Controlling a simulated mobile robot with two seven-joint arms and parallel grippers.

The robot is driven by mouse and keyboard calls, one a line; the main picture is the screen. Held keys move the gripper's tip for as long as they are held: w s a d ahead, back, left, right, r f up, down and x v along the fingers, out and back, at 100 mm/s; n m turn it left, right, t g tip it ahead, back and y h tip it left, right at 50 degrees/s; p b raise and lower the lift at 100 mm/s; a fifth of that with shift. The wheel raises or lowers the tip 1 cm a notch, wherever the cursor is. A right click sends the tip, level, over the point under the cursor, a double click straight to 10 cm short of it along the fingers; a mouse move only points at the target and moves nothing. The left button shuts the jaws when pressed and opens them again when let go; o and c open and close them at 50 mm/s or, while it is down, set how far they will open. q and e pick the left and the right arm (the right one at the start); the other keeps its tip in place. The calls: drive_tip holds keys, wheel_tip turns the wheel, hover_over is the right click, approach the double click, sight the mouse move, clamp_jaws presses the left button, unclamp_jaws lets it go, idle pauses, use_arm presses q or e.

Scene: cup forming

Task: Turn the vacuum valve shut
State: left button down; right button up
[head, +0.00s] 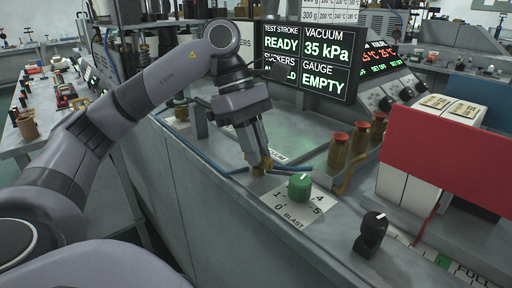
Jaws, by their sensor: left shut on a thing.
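The vacuum valve (258,172) is a small brass-coloured fitting on the grey bench top, beside a partly covered VACUUM label (275,158). A blue hose runs out on both sides of it. My left gripper (258,163) reaches down from above and is shut on the valve. The fingers hide much of the valve, so its handle angle cannot be told. A display screen (310,60) behind reads VACUUM 35 kPa, READY and GAUGE EMPTY. My right gripper is not in view.
A green knob (299,186) on a BLAST dial plate stands close to the right of the valve. A black knob (370,233) is nearer the front. Brass cylinders with red tops (338,150) and a red panel (448,160) stand to the right.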

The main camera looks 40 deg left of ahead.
use_arm(q)
drive_tip(key=n, duration=0.2)
drive_tip(key=n+t, duration=0.1)
drive_tip(key=n, duration=0.1)
drive_tip(key=shift+s+n+t+y, duration=0.15)
drive_tip(key=shift+n+t+y, duration=0.15)
drive_tip(key=n+t+y, duration=0.1)
drive_tip(key=n, duration=0.2)
drive_tip(key=shift+s+d+n, duration=0.1)
drive_tip(key=shift+n, duration=0.2)
drive_tip(key=n, duration=0.2)
drive_tip(key=n+t+y+p, duration=0.1)
drive_tip(key=n, duration=0.2)
drive_tip(key=shift+d+r+y, duration=0.1)
drive_tip(key=shift+d+y, duration=0.05)
drive_tip(key=shift+y, duration=0.15)
drive_tip(key=shift+n+t+y+p, duration=0.3)
drive_tip(key=shift+n+y+p, duration=0.15)
drive_tip(key=shift+n, duration=0.95)
drive_tip(key=c, duration=1.1)
unclamp_jaws()
drive_tip(key=shift+c, duration=0.2)
